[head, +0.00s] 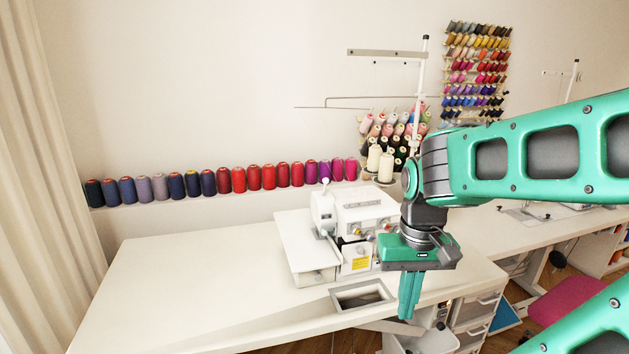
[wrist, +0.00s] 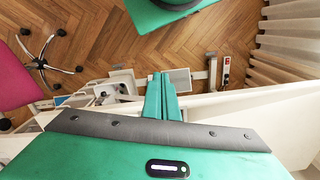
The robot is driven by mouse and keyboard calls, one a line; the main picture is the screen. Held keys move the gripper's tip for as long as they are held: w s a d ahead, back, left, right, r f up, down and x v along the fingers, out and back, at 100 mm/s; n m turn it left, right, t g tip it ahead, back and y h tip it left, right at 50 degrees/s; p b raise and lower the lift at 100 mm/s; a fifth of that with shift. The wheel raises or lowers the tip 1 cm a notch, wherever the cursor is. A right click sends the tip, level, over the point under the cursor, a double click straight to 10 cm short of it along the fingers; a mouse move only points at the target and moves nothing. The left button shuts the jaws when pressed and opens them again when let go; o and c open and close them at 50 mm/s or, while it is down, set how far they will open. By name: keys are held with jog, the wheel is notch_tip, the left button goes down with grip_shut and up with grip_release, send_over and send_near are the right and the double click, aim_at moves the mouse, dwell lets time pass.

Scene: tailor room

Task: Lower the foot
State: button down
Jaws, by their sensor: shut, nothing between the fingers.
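A white sewing machine (head: 355,222) stands on the white table (head: 190,270), left of my arm in the head view. A small presser foot on it is too small to make out. My gripper (head: 408,308) points down over the table's front edge, to the right of and nearer than the machine. Its green fingers are together and empty. In the wrist view the shut fingers (wrist: 161,90) point out past the white table edge (wrist: 240,103), toward the floor. The machine is not in the wrist view.
A rectangular opening (head: 362,295) lies in the table near its front edge. Thread spools (head: 238,180) line a wall shelf behind. Drawers (head: 475,318) stand under the table at right. A pink chair (head: 570,297) is farther right. The table's left part is clear.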

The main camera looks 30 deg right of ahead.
aim_at(325, 187)
jog(key=w+a+r+n+t+h, duration=0.1)
jog(key=w+r+n+t, duration=0.1)
jog(key=w+r+n, duration=0.4)
jog(key=w+a+r+n+t+h, duration=0.1)
jog(key=w+r+n, duration=0.5)
jog(key=w+n, duration=0.6)
jog(key=w+a+r+n+t+h, duration=0.1)
jog(key=w+r+n+t+h, duration=0.1)
jog(key=w+r+n, duration=0.5)
jog(key=w+n, duration=0.2)
jog(key=w, duration=0.3)
jog(key=shift+a+n+t, duration=0.3)
jog(key=shift+n+t, duration=0.1)
jog(key=shift+w, duration=0.1)
jog(key=w+d+f, duration=0.5)
jog(key=d+f, duration=0.2)
jog(key=shift+w+f, duration=0.2)
jog(key=shift+w, duration=0.15)
